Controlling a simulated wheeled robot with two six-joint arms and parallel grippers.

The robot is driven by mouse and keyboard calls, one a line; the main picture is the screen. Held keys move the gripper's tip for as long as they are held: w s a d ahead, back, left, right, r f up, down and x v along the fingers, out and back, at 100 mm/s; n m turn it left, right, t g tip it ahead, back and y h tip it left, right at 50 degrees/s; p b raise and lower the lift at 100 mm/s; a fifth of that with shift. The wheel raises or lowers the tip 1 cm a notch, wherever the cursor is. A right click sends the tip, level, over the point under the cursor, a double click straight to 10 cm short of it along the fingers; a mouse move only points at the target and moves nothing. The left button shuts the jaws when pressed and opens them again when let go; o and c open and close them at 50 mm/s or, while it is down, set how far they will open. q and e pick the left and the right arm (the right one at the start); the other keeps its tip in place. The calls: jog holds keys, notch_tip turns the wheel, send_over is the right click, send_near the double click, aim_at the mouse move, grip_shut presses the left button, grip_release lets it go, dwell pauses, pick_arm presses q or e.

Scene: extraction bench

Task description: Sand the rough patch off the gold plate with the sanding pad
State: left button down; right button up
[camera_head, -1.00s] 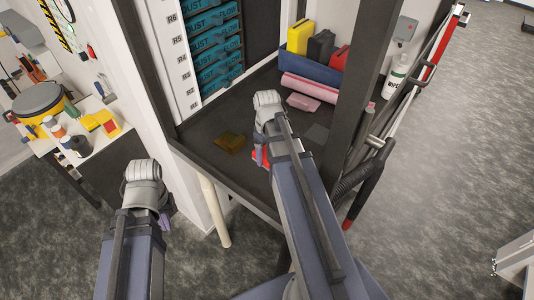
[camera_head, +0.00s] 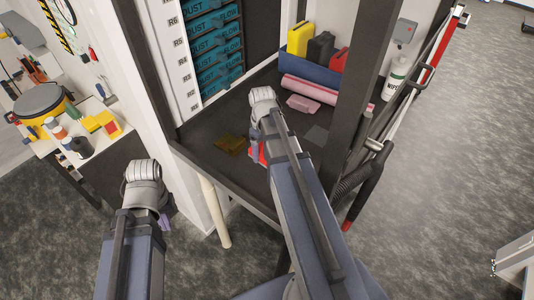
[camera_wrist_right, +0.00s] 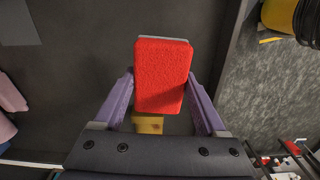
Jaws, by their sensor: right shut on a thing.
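My right gripper (camera_wrist_right: 162,82) is shut on the red sanding pad (camera_wrist_right: 163,62), which sits between its purple fingers. In the head view the pad (camera_head: 257,153) shows as a bit of red below my right wrist, over the dark bench. The gold plate (camera_head: 231,144) lies on the bench just left of the pad. In the right wrist view the plate (camera_wrist_right: 148,124) is partly hidden behind the pad, with a darker patch near its lower edge. I cannot tell whether pad and plate touch. My left gripper (camera_head: 165,220) hangs off the bench, its fingers mostly hidden by the wrist.
A blue bin (camera_head: 308,70) with yellow, black and red containers stands at the back of the bench. A pink roll (camera_head: 318,92) and a folded pink cloth (camera_head: 304,104) lie in front. A dark post (camera_head: 362,90) rises right of my right arm. Blue drawers (camera_head: 215,45) stand behind.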

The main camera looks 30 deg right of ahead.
jog(key=w+a, duration=0.3)
jog(key=w, duration=0.8)
send_over(221, 145)
jog(key=shift+r+n, duration=0.1)
jog(key=shift+n, duration=0.3)
jog(key=shift+f, duration=0.2)
notch_tip(221, 145, down, 8)
jog(key=b, duration=0.8)
jog(key=shift+f+b, duration=0.3)
jog(key=shift+b, duration=0.1)
jog(key=shift+w, duration=0.15)
jog(key=shift+w+a, duration=0.3)
jog(key=shift+w, duration=0.35)
jog(key=shift+w+a, duration=0.25)
jog(key=shift+w, duration=0.4)
